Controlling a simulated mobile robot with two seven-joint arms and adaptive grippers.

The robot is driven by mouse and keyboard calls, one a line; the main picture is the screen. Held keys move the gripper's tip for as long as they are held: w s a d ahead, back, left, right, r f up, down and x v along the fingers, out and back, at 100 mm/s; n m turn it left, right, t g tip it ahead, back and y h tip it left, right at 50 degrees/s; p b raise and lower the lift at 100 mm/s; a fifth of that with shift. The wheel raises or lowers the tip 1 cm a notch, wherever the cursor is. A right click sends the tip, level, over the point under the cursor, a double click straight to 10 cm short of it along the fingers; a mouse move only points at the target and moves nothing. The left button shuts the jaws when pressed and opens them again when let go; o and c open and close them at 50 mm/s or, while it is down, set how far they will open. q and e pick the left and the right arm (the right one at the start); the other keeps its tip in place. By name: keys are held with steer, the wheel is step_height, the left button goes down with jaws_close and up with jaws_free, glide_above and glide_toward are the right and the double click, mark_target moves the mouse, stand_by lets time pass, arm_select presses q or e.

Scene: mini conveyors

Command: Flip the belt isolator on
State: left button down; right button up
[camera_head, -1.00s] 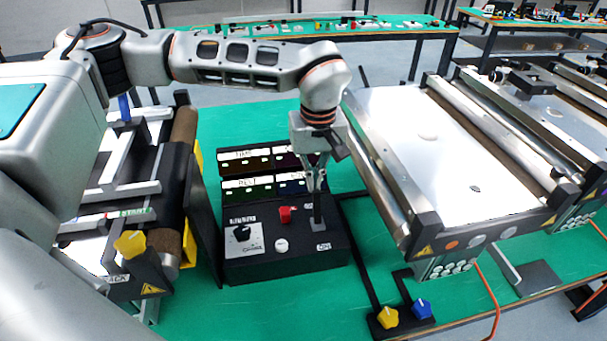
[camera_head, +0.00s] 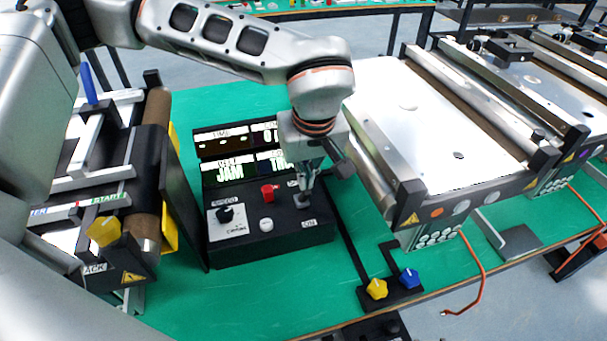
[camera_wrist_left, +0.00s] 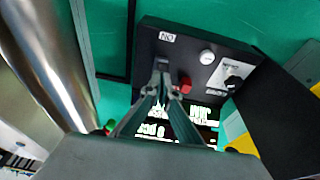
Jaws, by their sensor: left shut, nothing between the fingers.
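The black control box (camera_head: 280,243) stands on the green table. Its belt isolator (camera_head: 303,201) is a small grey lever at the box's right side, just behind the ON label (camera_head: 308,223). The lever also shows in the wrist view (camera_wrist_left: 161,64), close to the ON label there. My left gripper (camera_head: 306,186) points down at the lever, shut and empty, with its tips at or very near it. The fingers partly hide the lever, so I cannot tell its exact tilt or contact. The display panels (camera_head: 229,170) behind are lit, with "JAM" readable. My right gripper is not in view.
A red button (camera_head: 267,192), a white button (camera_head: 266,225) and a black knob (camera_head: 225,213) sit left of the lever. A white-topped conveyor (camera_head: 430,130) stands close on the right, another conveyor (camera_head: 155,150) on the left. Yellow (camera_head: 376,289) and blue (camera_head: 409,278) knobs are in front.

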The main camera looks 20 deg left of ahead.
arm_select(q)
steer(key=shift+s+d+f, duration=0.3)
steer(key=shift+s+f, duration=0.3)
steer(key=shift+s, duration=0.2)
steer(key=w+v, duration=0.2)
steer(key=v, duration=1)
steer(key=shift+s+a+r, duration=0.25)
steer(key=shift+s+r, duration=0.05)
steer(key=shift+r, duration=0.2)
